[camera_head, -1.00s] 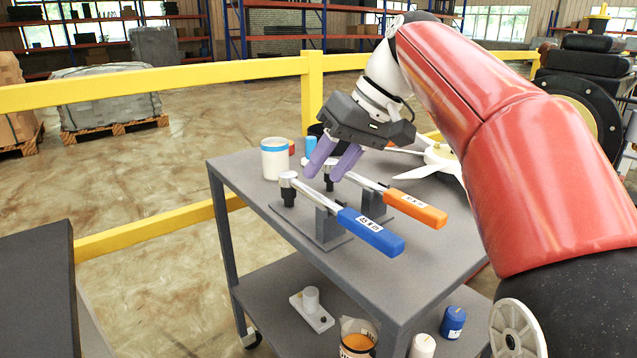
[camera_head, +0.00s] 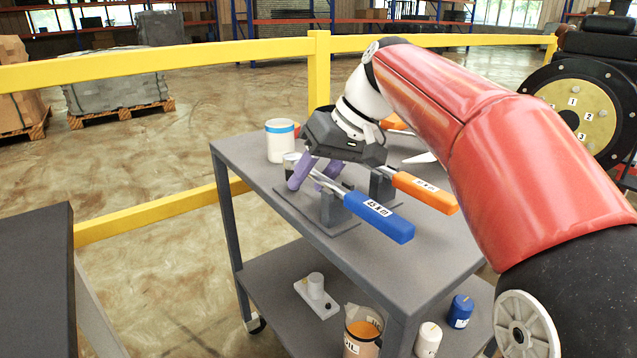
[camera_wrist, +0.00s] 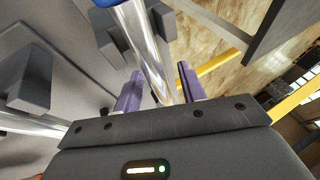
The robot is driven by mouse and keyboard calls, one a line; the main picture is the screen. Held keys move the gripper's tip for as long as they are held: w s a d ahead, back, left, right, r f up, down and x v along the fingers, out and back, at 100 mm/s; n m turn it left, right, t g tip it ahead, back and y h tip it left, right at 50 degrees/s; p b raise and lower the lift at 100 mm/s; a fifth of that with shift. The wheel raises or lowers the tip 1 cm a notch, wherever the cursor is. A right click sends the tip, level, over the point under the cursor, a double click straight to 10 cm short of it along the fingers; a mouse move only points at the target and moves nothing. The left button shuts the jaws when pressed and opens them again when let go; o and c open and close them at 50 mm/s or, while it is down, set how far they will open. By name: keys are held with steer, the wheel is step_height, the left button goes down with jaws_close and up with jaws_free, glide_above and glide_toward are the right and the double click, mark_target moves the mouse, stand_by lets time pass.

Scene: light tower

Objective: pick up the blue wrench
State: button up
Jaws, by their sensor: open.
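The blue wrench (camera_head: 380,217) rests on a grey stand (camera_head: 331,208) on the cart top, its blue handle toward the front right and its metal shaft toward the back left. My gripper (camera_head: 312,181) is low over the shaft end, with its purple fingers apart. In the wrist view the wrench's shiny shaft (camera_wrist: 145,45) runs between my open fingers (camera_wrist: 160,92), and a sliver of blue handle shows at the top edge. I cannot tell whether a finger touches the shaft. The wrench's head end is partly hidden by my gripper.
An orange-handled wrench (camera_head: 425,191) lies on its own stand right beside the blue one. A white cup with a blue band (camera_head: 280,141) stands at the cart's back left. The lower shelf (camera_head: 275,282) holds several small items. A yellow rail (camera_head: 190,77) runs behind the cart.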

steer(key=shift+f, duration=0.2)
stand_by(0.4)
jaws_close()
stand_by(0.3)
